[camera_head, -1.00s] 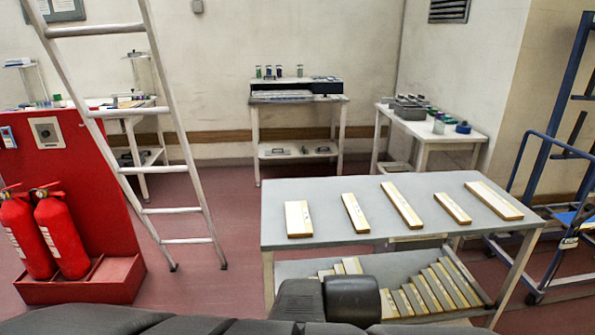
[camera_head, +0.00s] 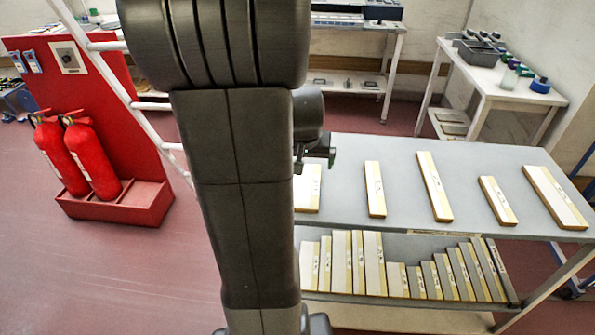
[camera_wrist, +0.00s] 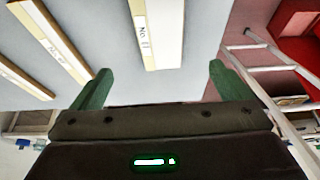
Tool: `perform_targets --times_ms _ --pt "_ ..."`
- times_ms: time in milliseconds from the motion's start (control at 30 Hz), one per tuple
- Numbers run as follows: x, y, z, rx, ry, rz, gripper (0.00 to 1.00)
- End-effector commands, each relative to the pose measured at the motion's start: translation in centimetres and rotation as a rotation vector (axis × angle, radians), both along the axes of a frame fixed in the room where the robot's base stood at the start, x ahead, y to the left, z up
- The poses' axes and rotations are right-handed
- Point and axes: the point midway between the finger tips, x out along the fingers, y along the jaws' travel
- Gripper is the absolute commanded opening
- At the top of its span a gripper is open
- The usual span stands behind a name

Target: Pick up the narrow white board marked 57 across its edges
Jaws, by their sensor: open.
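Several white boards with tan edges lie apart on the grey table top. In the head view they are a wide leftmost board (camera_head: 309,190), a narrow second board (camera_head: 375,190), a longer third (camera_head: 434,187), a short narrow fourth (camera_head: 497,201) and a wide fifth (camera_head: 556,197). Their labels are too small for me to tell which reads 57. My gripper (camera_head: 318,158) is above the table's left end, partly hidden by my arm. In the wrist view my gripper (camera_wrist: 157,84) is open and empty, with the leftmost board (camera_wrist: 160,30) ahead between its green fingers, its label seeming to read 11.
The grey table (camera_head: 460,158) has a lower shelf with several upright boards (camera_head: 372,265). A ladder (camera_head: 112,86), a red stand (camera_head: 125,125) and fire extinguishers (camera_head: 92,158) stand at left. A white side table (camera_head: 485,88) is behind at right.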

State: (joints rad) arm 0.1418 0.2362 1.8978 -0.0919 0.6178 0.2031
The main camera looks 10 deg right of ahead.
Motion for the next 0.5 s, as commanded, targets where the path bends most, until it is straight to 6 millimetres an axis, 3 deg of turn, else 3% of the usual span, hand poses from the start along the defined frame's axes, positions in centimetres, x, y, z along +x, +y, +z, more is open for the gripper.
perform_targets --times_ms 300,500 --pt "1.8 -0.5 -5.0 0.001 0.007 0.000 0.98" --pt "2.5 -0.7 -6.6 0.001 0.004 0.000 0.98"
